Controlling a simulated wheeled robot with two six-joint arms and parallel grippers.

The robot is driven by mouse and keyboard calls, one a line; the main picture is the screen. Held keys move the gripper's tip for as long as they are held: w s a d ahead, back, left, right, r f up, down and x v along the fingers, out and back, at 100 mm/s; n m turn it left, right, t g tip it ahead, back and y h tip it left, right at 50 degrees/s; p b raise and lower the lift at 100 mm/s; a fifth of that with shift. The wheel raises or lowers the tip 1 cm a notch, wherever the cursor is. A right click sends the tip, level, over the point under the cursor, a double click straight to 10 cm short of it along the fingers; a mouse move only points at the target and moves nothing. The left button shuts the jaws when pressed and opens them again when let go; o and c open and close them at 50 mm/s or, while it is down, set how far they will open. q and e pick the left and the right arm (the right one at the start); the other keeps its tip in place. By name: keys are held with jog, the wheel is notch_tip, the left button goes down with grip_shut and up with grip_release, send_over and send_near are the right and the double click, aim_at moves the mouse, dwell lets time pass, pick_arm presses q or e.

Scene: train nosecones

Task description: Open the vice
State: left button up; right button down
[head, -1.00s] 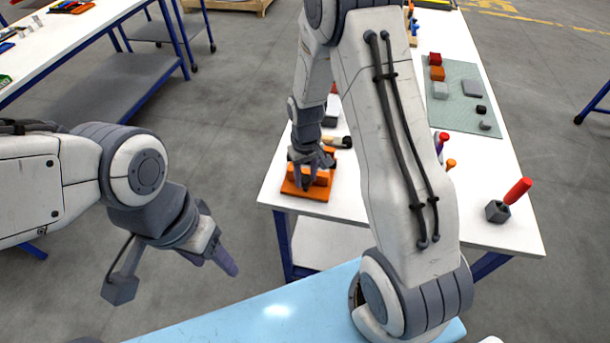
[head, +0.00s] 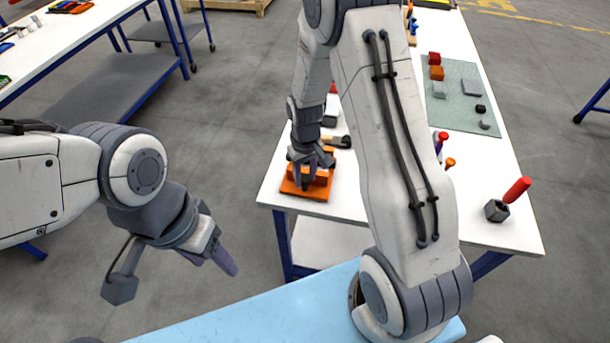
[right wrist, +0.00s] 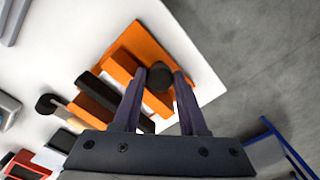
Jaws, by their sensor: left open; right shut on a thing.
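The orange vice (head: 307,190) sits at the near left corner of the white table in the head view. It also shows in the right wrist view (right wrist: 150,50), with orange blocks and dark bars on its base. My right gripper (head: 308,178) is over the vice, pointing down. In the right wrist view its two fingers (right wrist: 160,80) stand on either side of a round dark knob (right wrist: 160,77) at the vice's end and are shut on it. My left gripper (head: 228,263) hangs over the floor at left, open and empty, away from the table.
A hammer-like tool (head: 338,141) lies just behind the vice. A green mat (head: 462,110) with several small blocks is at the back right. My right arm hides the table's middle.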

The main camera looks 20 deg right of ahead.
aim_at(304, 178)
jog(key=shift+w+r, duration=0.15)
jog(key=shift+w, duration=0.2)
jog(key=shift+c, duration=2.2)
grip_release()
jog(key=shift+a, duration=0.1)
notch_tip(304, 178, up, 10)
jog(key=b, duration=0.1)
jog(key=shift+r, duration=0.15)
jog(key=shift+s, duration=0.1)
